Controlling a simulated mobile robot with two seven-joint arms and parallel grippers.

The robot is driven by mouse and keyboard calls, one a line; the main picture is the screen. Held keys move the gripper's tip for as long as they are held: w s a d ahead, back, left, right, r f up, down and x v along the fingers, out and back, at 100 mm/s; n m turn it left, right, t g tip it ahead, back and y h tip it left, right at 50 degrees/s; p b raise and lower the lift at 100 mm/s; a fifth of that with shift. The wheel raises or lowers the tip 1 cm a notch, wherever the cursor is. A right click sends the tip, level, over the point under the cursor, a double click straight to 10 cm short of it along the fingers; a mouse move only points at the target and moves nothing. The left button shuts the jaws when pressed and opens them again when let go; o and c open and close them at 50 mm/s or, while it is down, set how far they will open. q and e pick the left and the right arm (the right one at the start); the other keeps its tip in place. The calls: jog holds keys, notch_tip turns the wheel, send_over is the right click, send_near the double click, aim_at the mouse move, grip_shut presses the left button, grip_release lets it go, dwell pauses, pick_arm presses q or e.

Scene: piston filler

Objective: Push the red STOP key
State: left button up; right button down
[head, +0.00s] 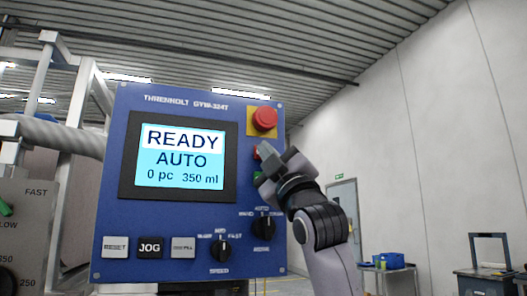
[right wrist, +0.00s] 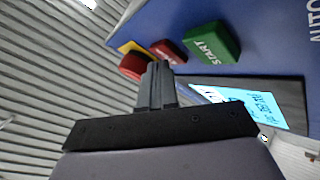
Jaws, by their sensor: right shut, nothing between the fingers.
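The red STOP key (head: 256,152) is on the blue control panel (head: 120,200), right of the screen, and is partly hidden by my right gripper in the head view. In the right wrist view the red key (right wrist: 172,50) shows just beyond the fingertips. My right gripper (head: 268,151) is shut and empty, its tips close in front of the key; I cannot tell whether they touch it. The shut fingers show in the right wrist view (right wrist: 160,70). My left gripper is not in view.
A red mushroom button (head: 264,118) on a yellow plate sits just above the key. A green START key (right wrist: 212,43) sits just below it. The screen (head: 180,157) reads READY, AUTO. Rotary knobs (head: 264,224) are lower on the panel. A cart (head: 388,270) stands far right.

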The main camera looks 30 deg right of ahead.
dwell(0.4)
jog(key=shift+s+a, duration=0.15)
jog(key=shift+s, duration=0.55)
jog(key=s+b, duration=0.1)
jog(key=s, duration=0.1)
jog(key=s+a, duration=0.1)
jog(key=s, duration=0.2)
jog(key=shift+a+b, duration=0.1)
jog(key=shift+b, duration=0.25)
jog(key=shift+f, duration=0.1)
dwell(0.6)
